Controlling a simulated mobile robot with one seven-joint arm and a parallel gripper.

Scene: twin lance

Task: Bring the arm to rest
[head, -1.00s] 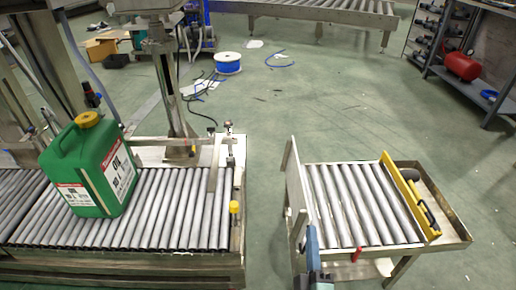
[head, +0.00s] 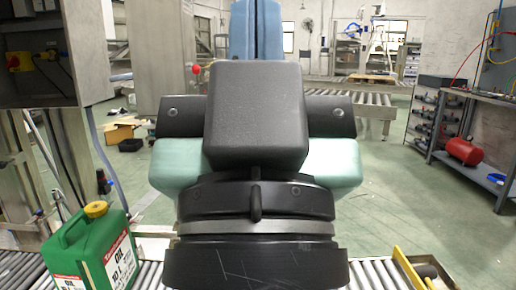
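My arm (head: 255,190) stands upright in the middle of the head view, very close to the camera. Its dark and pale green links hide much of the scene behind. My gripper cannot be made out among these parts. A green oil can (head: 92,250) with a yellow cap stands upright on the left roller conveyor (head: 150,275), apart from the arm in the picture.
The right roller conveyor (head: 372,274) with a yellow edge bar (head: 407,268) shows at the bottom right. A shelf with a red tank (head: 464,151) stands at the right. Green floor (head: 410,205) is clear between them. A grey cabinet (head: 35,85) hangs at upper left.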

